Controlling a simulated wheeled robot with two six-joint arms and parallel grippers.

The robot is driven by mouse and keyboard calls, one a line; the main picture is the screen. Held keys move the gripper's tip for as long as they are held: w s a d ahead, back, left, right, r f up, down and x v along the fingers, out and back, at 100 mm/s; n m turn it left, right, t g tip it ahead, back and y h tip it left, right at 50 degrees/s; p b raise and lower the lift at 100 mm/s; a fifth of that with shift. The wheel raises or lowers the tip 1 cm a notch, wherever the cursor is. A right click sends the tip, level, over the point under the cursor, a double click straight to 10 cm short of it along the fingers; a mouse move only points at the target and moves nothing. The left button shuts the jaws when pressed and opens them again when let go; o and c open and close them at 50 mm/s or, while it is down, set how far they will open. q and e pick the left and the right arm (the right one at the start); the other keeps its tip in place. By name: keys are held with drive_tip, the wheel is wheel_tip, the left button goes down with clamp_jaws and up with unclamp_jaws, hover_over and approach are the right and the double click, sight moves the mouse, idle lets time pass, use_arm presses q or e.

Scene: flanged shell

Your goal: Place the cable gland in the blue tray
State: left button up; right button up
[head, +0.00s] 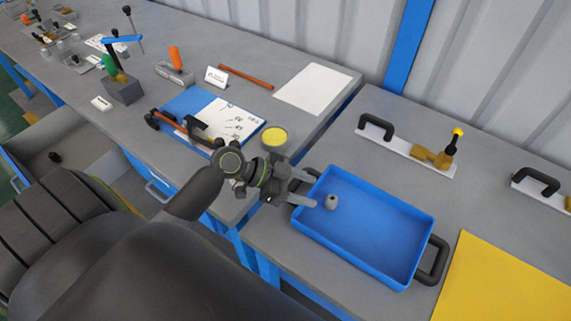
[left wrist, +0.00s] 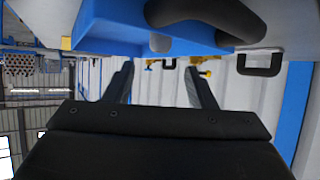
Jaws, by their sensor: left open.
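The blue tray (head: 405,262) lies on the right-hand grey bench, with a black handle at each end. A small grey cable gland (head: 331,202) shows inside the tray, near its left end. In the left wrist view the gland (left wrist: 160,43) shows against the blue tray (left wrist: 108,25), beyond my fingertips. My left gripper (head: 313,190) is open and empty, with its fingers reaching over the tray's left end. The lower fingertip is close to the gland; I cannot tell if they touch. In the left wrist view the left gripper's fingers (left wrist: 161,68) are spread apart. My right gripper is out of view.
A yellow mat (head: 505,285) lies right of the tray. A white strip with a black handle and brass part (head: 405,152) lies behind it. The left bench carries a yellow round dish (head: 274,138), a blue clipboard (head: 185,103) and a white sheet (head: 318,88).

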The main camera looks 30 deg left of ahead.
use_arm(q)
drive_tip(key=shift+b+v, duration=0.4)
drive_tip(key=shift+v, duration=2.5)
drive_tip(key=shift+f, duration=0.1)
